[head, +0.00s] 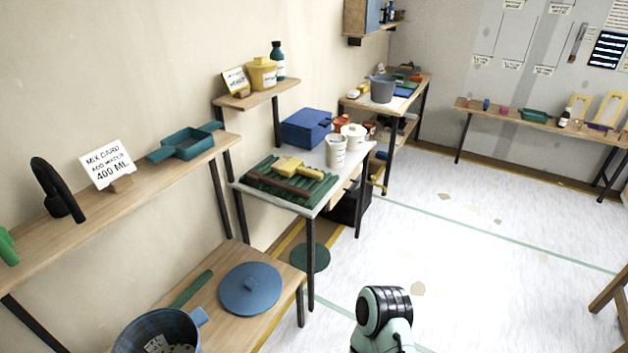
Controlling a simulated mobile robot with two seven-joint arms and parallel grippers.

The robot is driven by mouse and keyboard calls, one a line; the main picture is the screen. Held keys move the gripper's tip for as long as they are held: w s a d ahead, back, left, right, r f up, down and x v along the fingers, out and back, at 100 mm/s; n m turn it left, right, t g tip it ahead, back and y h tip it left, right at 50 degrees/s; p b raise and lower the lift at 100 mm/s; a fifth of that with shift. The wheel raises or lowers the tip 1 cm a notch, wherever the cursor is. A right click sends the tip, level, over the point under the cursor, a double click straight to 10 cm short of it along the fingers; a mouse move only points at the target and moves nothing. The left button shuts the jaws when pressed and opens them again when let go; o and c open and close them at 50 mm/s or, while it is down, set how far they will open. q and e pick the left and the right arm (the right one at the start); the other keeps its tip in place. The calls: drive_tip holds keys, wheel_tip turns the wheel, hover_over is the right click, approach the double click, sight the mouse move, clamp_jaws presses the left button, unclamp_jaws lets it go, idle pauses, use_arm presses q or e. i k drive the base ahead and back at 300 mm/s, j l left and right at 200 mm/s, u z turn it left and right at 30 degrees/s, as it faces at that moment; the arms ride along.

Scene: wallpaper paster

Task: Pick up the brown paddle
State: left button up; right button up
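A long dark brown bar that looks like the brown paddle (278,184) lies along the front part of a green ribbed mat (318,190). The mat is on the white-topped table (308,211) at the middle of the head view. A yellow block-like tool (296,166) lies just behind the brown bar on the same mat. One mint and black link of my own arm shows at the bottom of the view, well in front of the table. No gripper fingers show in the view.
Behind the mat stand a blue box (307,128) and white tubs (336,152). A wooden shelf (50,225) at left holds a card and a teal tray (187,143). A lower bench holds a blue lid (250,289) and bucket (158,333). The floor to the right is clear.

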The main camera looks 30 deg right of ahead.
sight(253, 175)
drive_tip(key=z, duration=0.75)
drive_tip(key=u, duration=1.25)
drive_tip(key=z, duration=1.25)
drive_tip(key=i+l+u, duration=0.1)
drive_tip(key=i+l, duration=0.2)
drive_tip(key=i+l+u, duration=0.1)
drive_tip(key=i+l, duration=0.2)
drive_tip(key=i+l+u, duration=0.1)
drive_tip(key=i+l, duration=0.15)
drive_tip(key=l, duration=0.25)
drive_tip(key=i+l+u, duration=0.1)
drive_tip(key=i+l, duration=0.15)
drive_tip(key=l, duration=0.15)
drive_tip(key=i+l+u, duration=0.1)
drive_tip(key=i+l, duration=0.15)
drive_tip(key=l, duration=0.2)
